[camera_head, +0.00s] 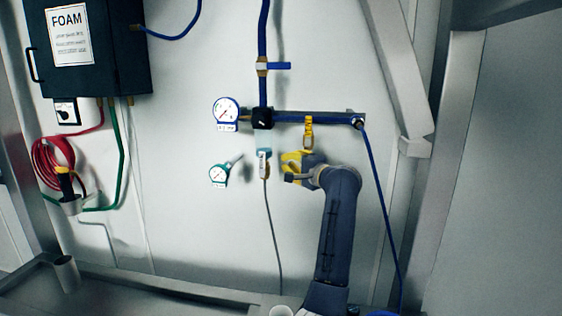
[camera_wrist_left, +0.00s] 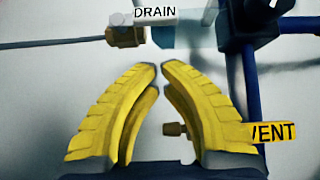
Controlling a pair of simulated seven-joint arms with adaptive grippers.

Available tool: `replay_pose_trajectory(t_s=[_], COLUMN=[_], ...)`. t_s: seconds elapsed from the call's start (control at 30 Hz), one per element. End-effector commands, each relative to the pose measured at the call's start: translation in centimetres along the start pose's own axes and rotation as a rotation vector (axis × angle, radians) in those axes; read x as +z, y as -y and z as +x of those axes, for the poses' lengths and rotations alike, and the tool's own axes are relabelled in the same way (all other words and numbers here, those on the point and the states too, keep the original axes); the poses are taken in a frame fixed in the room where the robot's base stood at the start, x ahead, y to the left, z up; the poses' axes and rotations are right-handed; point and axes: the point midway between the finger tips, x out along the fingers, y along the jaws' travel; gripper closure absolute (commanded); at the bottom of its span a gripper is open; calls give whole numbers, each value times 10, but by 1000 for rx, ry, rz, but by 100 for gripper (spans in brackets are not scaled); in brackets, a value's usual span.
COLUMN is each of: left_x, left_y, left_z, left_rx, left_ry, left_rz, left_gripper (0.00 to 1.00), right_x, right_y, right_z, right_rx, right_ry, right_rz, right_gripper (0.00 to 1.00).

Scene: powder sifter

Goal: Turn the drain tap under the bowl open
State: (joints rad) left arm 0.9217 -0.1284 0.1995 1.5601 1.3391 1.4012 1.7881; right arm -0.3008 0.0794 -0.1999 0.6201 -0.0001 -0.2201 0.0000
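The drain tap is a small brass fitting (camera_wrist_left: 126,37) with a white DRAIN tag (camera_wrist_left: 155,16), at the top of the left wrist view. A pale, clear bowl (camera_wrist_left: 190,32) is right beside it. In the head view the tag (camera_head: 264,161) hangs below the dark block on the blue pipe. My left gripper (camera_wrist_left: 159,68) has yellow fingers with their tips nearly together and nothing between them. In the head view it (camera_head: 289,163) is just right of the tap, apart from it. My right gripper is not in view.
A yellow VENT tag (camera_wrist_left: 272,132) is close by my right-hand finger; it also hangs from the blue pipe (camera_head: 308,131). A round gauge (camera_head: 225,110) and a teal gauge (camera_head: 218,174) are to the left. A blue hose (camera_head: 379,195) runs down at right.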

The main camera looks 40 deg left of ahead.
Motion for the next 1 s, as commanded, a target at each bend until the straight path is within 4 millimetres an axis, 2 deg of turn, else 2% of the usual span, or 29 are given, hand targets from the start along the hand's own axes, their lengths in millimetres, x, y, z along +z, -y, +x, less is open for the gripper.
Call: replay_pose_trajectory(t_s=[0.03, 0.2, 0.5, 0.57, 0.6, 0.83, 1.0], left_x=[0, 0, 1, 1, 1, -4, -5], left_y=[-2, -3, -5, -5, -5, -8, -8], left_z=[-11, -42, -78, -81, -83, -87, -82], left_rx=[2, 2, 1, 0, -2, -51, -58], left_ry=[-3, -2, -1, 0, 0, 1, 0], left_rz=[-2, -2, 0, 0, 2, 51, 59], left_gripper=[100, 100, 100, 96, 100, 100, 100], right_x=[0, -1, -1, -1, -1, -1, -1], right_y=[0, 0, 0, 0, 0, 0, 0], right_z=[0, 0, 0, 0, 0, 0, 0], right_rx=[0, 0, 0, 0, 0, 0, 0], right_ry=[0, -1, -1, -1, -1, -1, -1], right_rz=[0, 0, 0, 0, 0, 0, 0], right_gripper=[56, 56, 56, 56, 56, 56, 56])
